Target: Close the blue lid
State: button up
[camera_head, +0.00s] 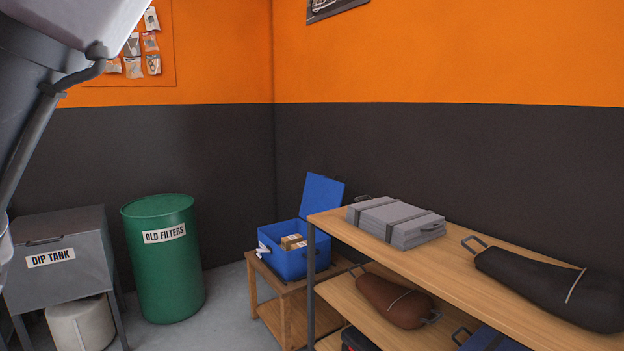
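The blue lid (322,196) stands raised, tilted up and back, on the far right side of a blue box (288,262). The box is open and holds tan items (293,242). It sits on a small wooden table (271,289) in the corner, partly hidden by the shelf in front. My gripper is not in view.
A wooden shelf unit (463,274) at the right bears a grey case (396,222) and a dark bag (545,286). A green barrel (163,262) and a grey dip tank (62,262) stand at the left. Grey floor (228,308) is free between barrel and table.

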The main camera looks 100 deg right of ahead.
aim_at(321, 194)
jog(key=l+z, duration=0.2)
jog(key=z, duration=1.85)
jog(key=i+l+z, duration=0.1)
jog(key=z, duration=0.35)
jog(key=i+z, duration=0.55)
jog(key=z, duration=0.35)
jog(key=i+j+z, duration=0.15)
jog(key=z, duration=0.35)
jog(key=i+j+z, duration=0.1)
jog(key=i+j, duration=0.3)
jog(key=i+j+z, duration=0.15)
jog(key=i+j, duration=0.2)
jog(key=j, duration=0.15)
jog(key=i+j+z, duration=0.1)
jog(key=i+j, duration=0.3)
jog(key=i+u, duration=0.15)
jog(key=i, duration=0.1)
